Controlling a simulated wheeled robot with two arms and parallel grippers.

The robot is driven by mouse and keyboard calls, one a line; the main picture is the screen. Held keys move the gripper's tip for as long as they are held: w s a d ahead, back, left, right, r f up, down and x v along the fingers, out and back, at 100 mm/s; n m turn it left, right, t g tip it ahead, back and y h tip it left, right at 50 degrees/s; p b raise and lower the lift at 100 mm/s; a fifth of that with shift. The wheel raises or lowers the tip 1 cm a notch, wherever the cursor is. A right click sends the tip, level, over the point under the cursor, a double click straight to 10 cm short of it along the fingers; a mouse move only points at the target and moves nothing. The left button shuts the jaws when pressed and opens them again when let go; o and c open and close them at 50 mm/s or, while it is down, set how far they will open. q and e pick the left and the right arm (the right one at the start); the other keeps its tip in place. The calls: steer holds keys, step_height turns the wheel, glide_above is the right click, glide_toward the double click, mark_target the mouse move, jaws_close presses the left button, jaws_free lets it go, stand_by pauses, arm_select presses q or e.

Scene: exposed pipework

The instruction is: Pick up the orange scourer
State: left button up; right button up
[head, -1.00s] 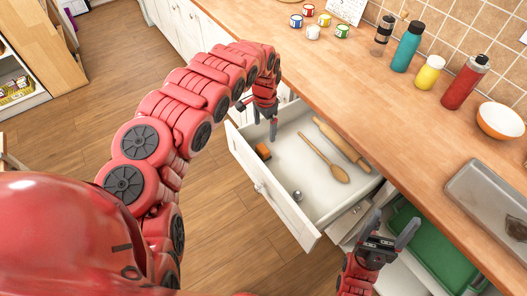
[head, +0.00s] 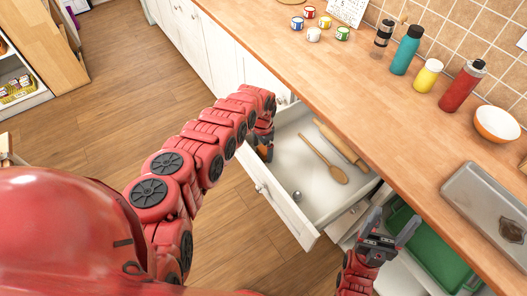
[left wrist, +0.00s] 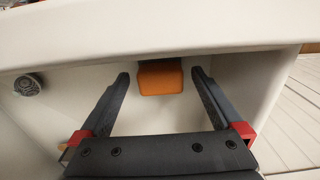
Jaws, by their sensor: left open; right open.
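The orange scourer (left wrist: 160,77) lies in the open drawer (head: 300,225), close to a drawer wall in the left wrist view. My left gripper (left wrist: 160,82) is open, with its two fingers on either side of the scourer and a gap on each side. In the head view my left gripper (head: 264,152) is down in the drawer's left end, and only a bit of orange shows there behind the arm. My right gripper (head: 393,230) is open and empty, in front of the drawer's right end.
The drawer also holds a wooden spoon (head: 325,160), a rolling pin (head: 342,144) and a small round metal thing (head: 297,196). The wooden counter (head: 330,75) runs above it, with bottles and a bowl (head: 497,123). A green tray (head: 432,250) sits at lower right.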

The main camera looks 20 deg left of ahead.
mark_target(263, 150)
arm_select(q)
steer(key=shift+f, duration=0.8)
steer(key=shift+r, duration=0.1)
steer(key=c, duration=1.3)
steer(key=shift+r, duration=0.15)
steer(key=shift+w+r, duration=0.1)
steer(key=shift+r, duration=0.2)
step_height(263, 150, up, 9)
steer(key=shift+r, duration=0.1)
